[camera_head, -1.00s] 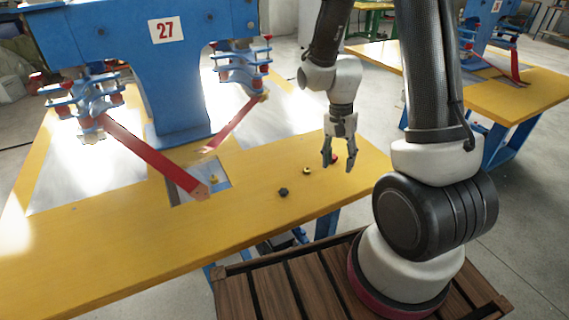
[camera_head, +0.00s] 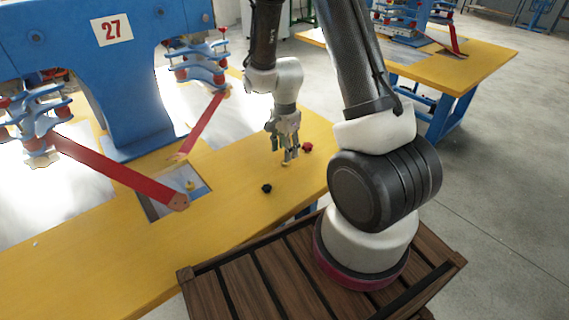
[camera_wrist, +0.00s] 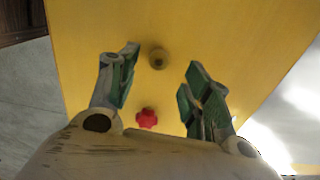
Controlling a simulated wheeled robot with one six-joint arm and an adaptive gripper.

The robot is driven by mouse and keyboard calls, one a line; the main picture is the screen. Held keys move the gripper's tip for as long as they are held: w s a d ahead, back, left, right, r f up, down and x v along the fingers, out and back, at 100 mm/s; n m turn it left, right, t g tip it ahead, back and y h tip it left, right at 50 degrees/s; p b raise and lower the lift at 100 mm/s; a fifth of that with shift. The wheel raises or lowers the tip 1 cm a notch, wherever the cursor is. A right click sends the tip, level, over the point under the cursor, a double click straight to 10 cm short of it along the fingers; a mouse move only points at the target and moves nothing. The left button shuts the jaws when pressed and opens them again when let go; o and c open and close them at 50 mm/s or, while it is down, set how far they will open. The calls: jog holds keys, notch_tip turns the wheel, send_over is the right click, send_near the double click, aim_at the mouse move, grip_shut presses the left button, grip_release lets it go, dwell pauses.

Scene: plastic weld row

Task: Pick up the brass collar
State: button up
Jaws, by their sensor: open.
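The brass collar (camera_wrist: 158,58) is a small, round, dull-gold piece on the yellow table. In the wrist view it lies between the two fingertips, with yellow showing on both sides. My gripper (camera_wrist: 160,68) is open, with green-lined fingers pointing down at the table. In the head view my gripper (camera_head: 288,155) is right above the collar (camera_head: 285,163), which is partly hidden by the fingers. I cannot tell the exact height of the fingertips over the table.
A red knob (camera_head: 307,147) lies close to the right of my gripper; the wrist view shows it too (camera_wrist: 146,118). A black knob (camera_head: 266,188) lies to the front left. A blue machine (camera_head: 140,80) with red straps stands at left. A recess (camera_head: 160,204) holds a small yellowish piece.

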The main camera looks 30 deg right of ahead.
notch_tip(320, 180, down, 4)
jog(key=shift+s+f, duration=0.1)
jog(key=c, duration=1)
jog(key=shift+c, duration=0.2)
